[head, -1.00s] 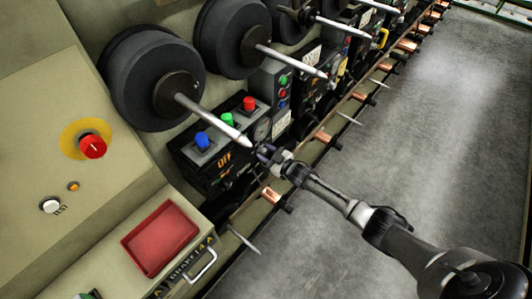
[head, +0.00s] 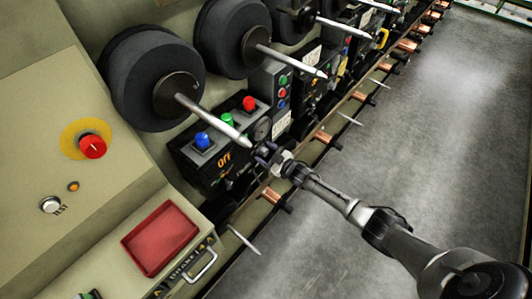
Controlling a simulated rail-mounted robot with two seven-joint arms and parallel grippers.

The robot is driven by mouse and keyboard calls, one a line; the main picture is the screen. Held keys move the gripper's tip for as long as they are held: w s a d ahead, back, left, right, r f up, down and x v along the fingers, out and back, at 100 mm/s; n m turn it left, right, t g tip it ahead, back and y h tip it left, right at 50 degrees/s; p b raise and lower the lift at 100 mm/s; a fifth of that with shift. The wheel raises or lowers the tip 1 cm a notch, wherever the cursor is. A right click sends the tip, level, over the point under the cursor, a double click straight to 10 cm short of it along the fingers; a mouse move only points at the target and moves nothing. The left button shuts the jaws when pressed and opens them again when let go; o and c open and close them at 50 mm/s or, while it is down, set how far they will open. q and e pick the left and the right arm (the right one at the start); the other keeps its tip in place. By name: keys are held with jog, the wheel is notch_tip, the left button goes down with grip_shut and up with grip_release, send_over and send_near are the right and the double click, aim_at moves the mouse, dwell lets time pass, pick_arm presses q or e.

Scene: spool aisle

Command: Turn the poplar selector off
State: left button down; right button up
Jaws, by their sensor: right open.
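A dark control box (head: 207,165) sits below the nearest spool, with a blue, a green and a red button on top. Its front face carries orange "OFF" lettering (head: 224,158) and smaller markings. I cannot read the name poplar, and the selector itself is not clearly seen; the part of the front near the gripper is small and dark. My right gripper (head: 265,154) is open and empty, close in front of the right part of this box. I cannot tell whether it touches anything. My left gripper is not in view.
A metal spindle (head: 215,119) sticks out just above the gripper from the near black spool (head: 140,85). Copper-coloured pegs (head: 277,200) line the rail below. A red tray (head: 160,238) and red knob (head: 93,147) are at left. The grey floor (head: 370,150) is clear.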

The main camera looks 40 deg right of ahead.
jog(key=shift+s, duration=0.1)
jog(key=shift+s+d, duration=0.1)
jog(key=shift+s, duration=0.25)
jog(key=s+d+p, duration=0.2)
jog(key=s, duration=1)
jog(key=shift+s+d, duration=0.2)
jog(key=shift+s, duration=0.1)
